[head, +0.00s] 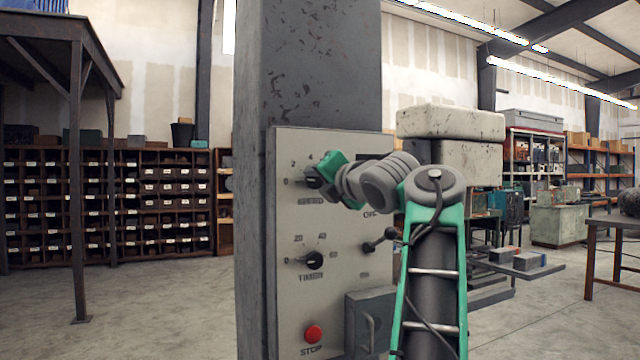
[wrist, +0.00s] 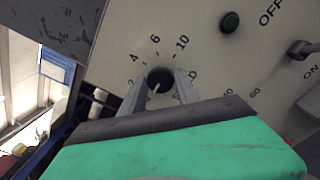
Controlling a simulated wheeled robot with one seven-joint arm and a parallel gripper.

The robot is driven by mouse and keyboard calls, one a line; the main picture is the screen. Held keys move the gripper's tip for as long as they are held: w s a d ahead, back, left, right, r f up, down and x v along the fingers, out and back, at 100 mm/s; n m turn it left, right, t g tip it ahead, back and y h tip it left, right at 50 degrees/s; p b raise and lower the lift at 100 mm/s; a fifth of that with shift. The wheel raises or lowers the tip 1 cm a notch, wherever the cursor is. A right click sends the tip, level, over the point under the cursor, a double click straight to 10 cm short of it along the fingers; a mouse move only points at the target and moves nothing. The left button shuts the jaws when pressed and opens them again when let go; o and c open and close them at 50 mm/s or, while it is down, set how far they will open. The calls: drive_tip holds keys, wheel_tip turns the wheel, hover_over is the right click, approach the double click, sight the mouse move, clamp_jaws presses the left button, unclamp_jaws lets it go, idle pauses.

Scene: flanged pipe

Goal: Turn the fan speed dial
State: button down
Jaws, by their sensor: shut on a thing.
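The fan speed dial (head: 312,182) is a small dark round knob at the upper left of a grey control panel (head: 290,225), above a label reading SPEED. In the wrist view the dial (wrist: 160,77) sits amid the printed numbers 2, 4, 6 and 10. A pale mark shows on its face, but its exact setting is hard to tell. My gripper (head: 317,179) reaches it from the right, and its fingers (wrist: 160,84) are shut on the dial, one on each side. In the head view the gripper hides part of the dial and scale.
Below are a TIMER dial (head: 314,261) and a red STOP button (head: 313,333). An ON/OFF lever (head: 378,242) stands to the right, near my arm. The panel is on a grey column (head: 310,70).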

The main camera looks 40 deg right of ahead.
idle(0.3)
drive_tip(key=c, duration=0.9)
unclamp_jaws()
drive_tip(key=b+v, duration=0.1)
drive_tip(key=v, duration=0.6)
drive_tip(key=shift+s, duration=0.4)
drive_tip(key=shift+w+a+r, duration=0.1)
drive_tip(key=shift+a, duration=0.1)
